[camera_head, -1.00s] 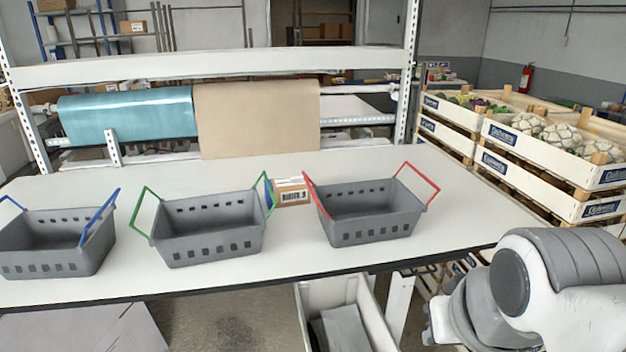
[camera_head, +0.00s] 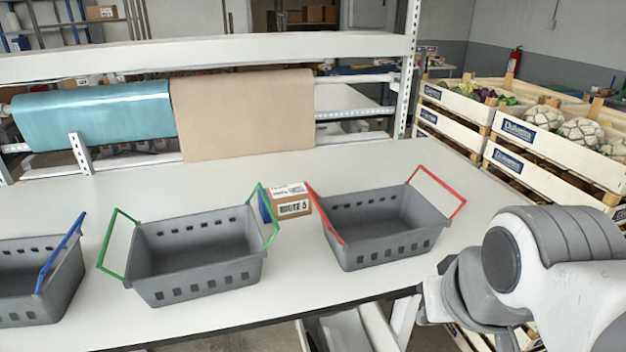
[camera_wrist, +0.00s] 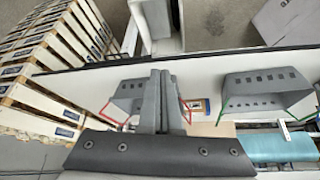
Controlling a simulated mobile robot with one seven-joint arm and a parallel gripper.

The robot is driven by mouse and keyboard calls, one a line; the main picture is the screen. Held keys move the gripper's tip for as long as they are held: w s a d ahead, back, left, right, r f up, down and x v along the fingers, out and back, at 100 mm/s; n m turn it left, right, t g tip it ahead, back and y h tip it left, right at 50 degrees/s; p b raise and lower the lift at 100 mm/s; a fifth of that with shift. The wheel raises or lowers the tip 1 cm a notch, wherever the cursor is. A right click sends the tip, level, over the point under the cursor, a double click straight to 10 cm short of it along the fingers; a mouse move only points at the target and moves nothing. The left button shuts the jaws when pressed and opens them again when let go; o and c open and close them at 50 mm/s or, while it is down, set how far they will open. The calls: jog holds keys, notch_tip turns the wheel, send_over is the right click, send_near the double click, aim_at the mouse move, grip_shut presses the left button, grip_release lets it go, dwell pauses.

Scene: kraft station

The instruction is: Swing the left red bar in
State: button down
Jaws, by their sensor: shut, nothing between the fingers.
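The grey basket with red bars (camera_head: 385,250) stands at the right of the worktable. Its left red bar (camera_head: 325,213) leans outward over the left rim. Its right red bar (camera_head: 450,190) is raised and leans out to the right. In the wrist view, turned about half round, the left red bar (camera_wrist: 186,110) shows just right of my fingers, and the basket (camera_wrist: 127,95) is partly hidden behind them. My gripper (camera_wrist: 160,72) is shut and empty. I cannot tell its distance from the bar. The head view shows only my arm, at the lower right.
A cardboard box (camera_head: 293,208) stands close to the left red bar. A green-barred basket (camera_head: 195,278) and a blue-barred basket (camera_head: 62,292) stand to the left. Stacked crates (camera_head: 520,160) are at the right. The table (camera_head: 370,160) is clear behind the baskets.

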jog(key=shift+s, duration=0.1)
jog(key=w+a+f+n+t+y+b, duration=0.1)
jog(key=w+a+f+n+t+b, duration=0.5)
jog(key=w+a+n, duration=0.3)
jog(key=w+a+f+n+t+y+b, duration=0.1)
jog(key=w+a+f+n+t+b, duration=0.5)
jog(key=n, duration=1.1)
jog(key=w+a+t+b, duration=0.1)
jog(key=w+a+b, duration=0.2)
jog(key=w, duration=0.3)
jog(key=shift+t, duration=0.4)
jog(key=shift+w+f, duration=0.1)
